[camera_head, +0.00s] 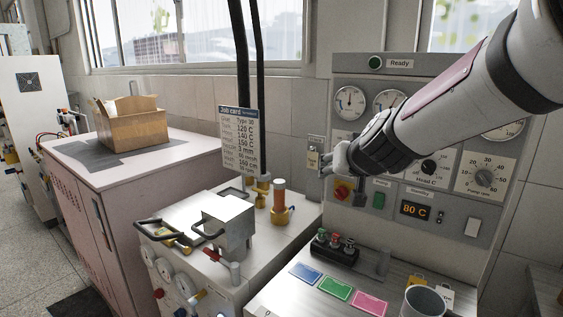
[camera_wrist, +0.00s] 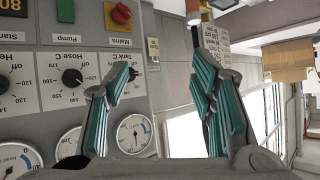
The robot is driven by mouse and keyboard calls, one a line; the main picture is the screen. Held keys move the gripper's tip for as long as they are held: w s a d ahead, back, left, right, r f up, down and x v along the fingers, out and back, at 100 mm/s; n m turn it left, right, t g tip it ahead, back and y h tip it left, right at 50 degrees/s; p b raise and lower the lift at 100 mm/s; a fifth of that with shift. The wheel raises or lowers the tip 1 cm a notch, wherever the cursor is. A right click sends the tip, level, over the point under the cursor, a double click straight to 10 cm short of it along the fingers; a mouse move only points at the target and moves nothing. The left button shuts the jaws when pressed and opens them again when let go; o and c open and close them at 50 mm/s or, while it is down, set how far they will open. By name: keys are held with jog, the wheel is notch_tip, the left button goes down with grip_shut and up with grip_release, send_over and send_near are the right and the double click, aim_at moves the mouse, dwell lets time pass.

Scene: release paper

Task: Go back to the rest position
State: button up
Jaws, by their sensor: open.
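My arm reaches in from the upper right in the head view. My gripper (camera_head: 335,160) is in front of the left part of the grey control panel (camera_head: 400,66), above the red mains switch (camera_head: 342,190). In the wrist view my gripper (camera_wrist: 165,78) shows two teal-padded fingers spread apart with nothing between them. That view is turned over, with the panel's gauges, knobs and red switch (camera_wrist: 121,13) beside the left finger. I cannot tell whether a finger touches the panel.
A white machine with a metal box (camera_head: 229,226) and brass fittings stands below left. A job card (camera_head: 239,139) hangs nearby. Coloured cards (camera_head: 335,288), a button box (camera_head: 333,250) and a mug (camera_head: 424,301) are on the front bench. A cardboard box (camera_head: 132,125) sits on a pink cabinet.

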jog(key=s+d+f+g, duration=0.2)
jog(key=s+d+g, duration=0.1)
jog(key=s, duration=1.4)
jog(key=s+d+f+g+h, duration=0.1)
jog(key=s+d+f+g, duration=0.1)
jog(key=s, duration=1.4)
jog(key=shift+s+d+n+g, duration=0.3)
jog(key=shift+s+d+g, duration=0.15)
jog(key=shift+g, duration=0.25)
jog(key=shift+w+f, duration=0.1)
